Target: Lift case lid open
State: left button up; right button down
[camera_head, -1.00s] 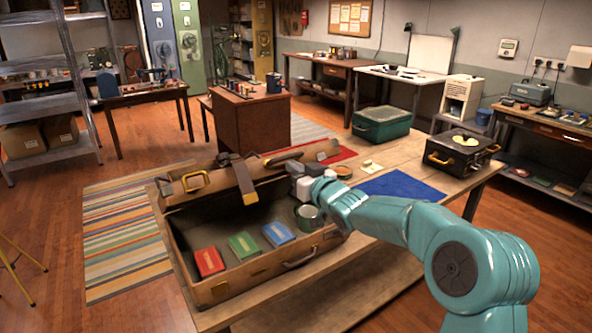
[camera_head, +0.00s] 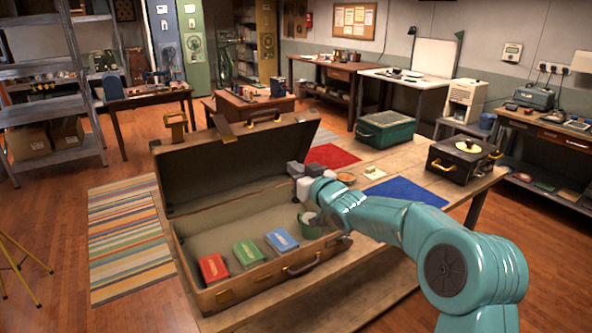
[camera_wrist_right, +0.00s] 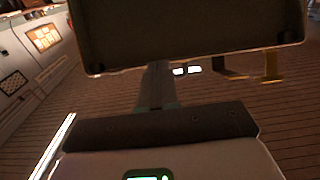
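The brown case (camera_head: 237,293) stands on the wooden table with its lid (camera_head: 235,165) raised, near upright, the dark inside facing me. A handle and clasps show along the lid's top edge. In the case lie a red box (camera_head: 213,268), a green box (camera_head: 249,252), a blue box (camera_head: 282,240) and a green round tin (camera_head: 309,226). My right gripper (camera_head: 294,170) is at the lid's right end, above the case; contact is unclear. In the right wrist view the dark lid (camera_wrist_right: 190,35) fills the top, beyond my gripper's dark bar. My left gripper is out of view.
A red mat (camera_head: 333,156), a blue mat (camera_head: 408,191), a green case (camera_head: 384,130) and a black case (camera_head: 460,160) are on the table to the right. A small wooden cabinet (camera_head: 250,108) stands behind the lid. A striped rug (camera_head: 130,245) lies on the floor to the left.

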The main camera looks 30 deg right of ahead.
jog(key=shift+s, duration=0.1)
dwell(0.3)
jog(key=s+b, duration=0.4)
jog(key=s, duration=0.6)
jog(key=shift+s+d+b, duration=0.4)
jog(key=shift+a, duration=0.1)
